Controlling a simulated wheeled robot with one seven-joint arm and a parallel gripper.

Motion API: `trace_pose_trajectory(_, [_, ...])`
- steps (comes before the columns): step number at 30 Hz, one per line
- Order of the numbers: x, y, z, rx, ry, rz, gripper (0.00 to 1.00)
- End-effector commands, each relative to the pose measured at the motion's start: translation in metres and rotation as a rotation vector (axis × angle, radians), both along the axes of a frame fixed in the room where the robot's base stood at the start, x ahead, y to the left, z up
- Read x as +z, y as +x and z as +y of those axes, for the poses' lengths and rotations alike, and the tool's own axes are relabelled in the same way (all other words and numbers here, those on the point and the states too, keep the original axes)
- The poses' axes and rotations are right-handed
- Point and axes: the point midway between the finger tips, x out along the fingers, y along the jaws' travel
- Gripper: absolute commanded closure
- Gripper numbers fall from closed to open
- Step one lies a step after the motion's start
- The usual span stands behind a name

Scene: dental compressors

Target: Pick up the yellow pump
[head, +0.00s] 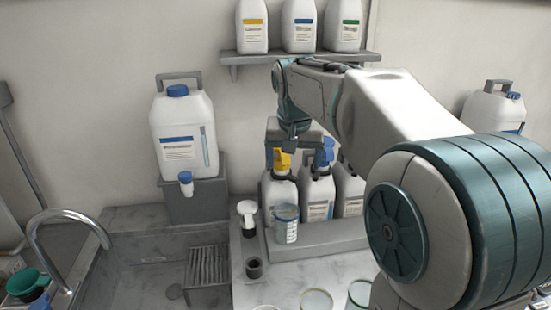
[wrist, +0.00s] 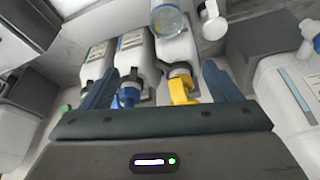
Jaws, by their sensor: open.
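The yellow pump (head: 282,159) sits on top of the leftmost white bottle (head: 279,191) in a row on a grey ledge, just below my gripper (head: 292,141) in the head view. In the wrist view the yellow pump (wrist: 181,92) shows between my two blue fingers, nearer the right one. My gripper (wrist: 160,68) is open, with nothing held. A blue pump (wrist: 128,95) on the neighbouring bottle also shows, close beside the left finger. I cannot tell whether any finger touches a pump.
A shelf (head: 300,57) with several bottles hangs above. A large jug (head: 184,132) stands left on a grey block. The sink (head: 130,270) is at lower left.

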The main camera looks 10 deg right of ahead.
Motion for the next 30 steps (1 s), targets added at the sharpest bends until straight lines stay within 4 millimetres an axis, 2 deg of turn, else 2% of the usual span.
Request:
trace_pose_trajectory(1, [0.013,0.018,0.002,-0.016,-0.003,-0.007,0.16])
trace_pose_trajectory(6, [0.04,0.063,0.005,-0.078,-0.013,-0.032,0.16])
trace_pose_trajectory(10, [0.052,0.085,0.008,-0.111,-0.016,-0.046,0.16])
trace_pose_trajectory(15, [0.058,0.099,0.01,-0.134,-0.02,-0.057,0.16])
trace_pose_trajectory(19, [0.045,0.105,0.008,-0.139,-0.021,-0.055,0.16])
trace_pose_trajectory(27, [-0.003,0.123,0.0,-0.138,-0.02,-0.055,0.16])
trace_pose_trajectory(30, [-0.014,0.128,-0.001,-0.138,-0.02,-0.057,0.16])
